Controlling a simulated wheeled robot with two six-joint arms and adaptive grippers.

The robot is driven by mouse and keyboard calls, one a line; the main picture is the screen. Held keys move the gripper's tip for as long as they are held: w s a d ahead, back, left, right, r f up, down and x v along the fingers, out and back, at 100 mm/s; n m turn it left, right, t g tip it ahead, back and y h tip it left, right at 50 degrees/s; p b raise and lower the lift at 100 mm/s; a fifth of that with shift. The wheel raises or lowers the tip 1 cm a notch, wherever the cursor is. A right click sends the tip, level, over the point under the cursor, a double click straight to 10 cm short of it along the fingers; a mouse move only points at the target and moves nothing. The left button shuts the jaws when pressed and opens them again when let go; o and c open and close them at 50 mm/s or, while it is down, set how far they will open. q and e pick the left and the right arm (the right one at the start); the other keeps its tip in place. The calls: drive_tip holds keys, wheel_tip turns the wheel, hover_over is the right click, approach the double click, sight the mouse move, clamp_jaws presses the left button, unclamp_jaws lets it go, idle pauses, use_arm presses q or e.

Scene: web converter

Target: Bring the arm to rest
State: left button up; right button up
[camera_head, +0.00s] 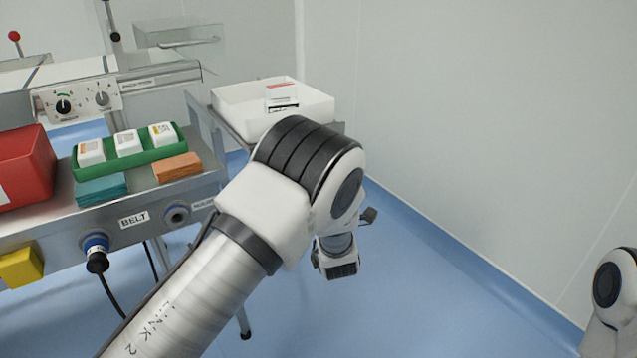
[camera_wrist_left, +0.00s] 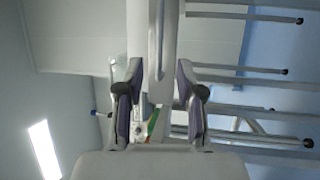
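My left arm (camera_head: 215,290) rises from the bottom of the head view and bends at a black-banded joint. Its wrist (camera_head: 335,258) hangs over the blue floor, right of the steel bench; the gripper is mostly hidden behind the arm there. In the left wrist view my left gripper (camera_wrist_left: 157,95) has its two purple-grey fingers apart, and I see nothing held between them. Part of my right arm (camera_head: 610,290) shows at the right edge; its gripper is out of view.
The bench front (camera_head: 180,215) carries a green tray (camera_head: 95,165) of white packs, a red bin (camera_head: 25,165), teal (camera_head: 100,190) and orange (camera_head: 178,168) stacks. A white bin (camera_head: 235,100) stands behind the arm. A pale wall (camera_head: 480,120) bounds the right. The floor (camera_head: 440,300) between arms is clear.

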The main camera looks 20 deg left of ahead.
use_arm(q)
drive_tip(key=s+a+f+m+g+h, duration=0.1)
drive_tip(key=s+a+f+m+g, duration=0.15)
drive_tip(key=s+f, duration=0.5)
drive_tip(key=s+a+f+m+g+h, duration=0.2)
drive_tip(key=s+a+f, duration=0.15)
drive_tip(key=f, duration=0.65)
drive_tip(key=s+a+f+m+g+h, duration=0.1)
drive_tip(key=s+a+f+m+g, duration=0.15)
drive_tip(key=s+f, duration=0.5)
drive_tip(key=s+d+f+m+g+h, duration=0.1)
drive_tip(key=s+f+m+g+h, duration=0.15)
drive_tip(key=s+f, duration=0.4)
drive_tip(key=s+d+f+m+g+h, duration=0.1)
drive_tip(key=s+d+f+m+g, duration=0.2)
drive_tip(key=s, duration=0.6)
drive_tip(key=s+d+m+g+h, duration=0.2)
drive_tip(key=s+m+g, duration=0.3)
drive_tip(key=s+m, duration=0.5)
wheel_tip(320, 180, up, 34)
drive_tip(key=s+p, duration=0.1)
drive_tip(key=p, duration=3.1)
drive_tip(key=shift+d+f+p, duration=0.15)
drive_tip(key=shift+f+p, duration=0.05)
drive_tip(key=shift+p, duration=0.2)
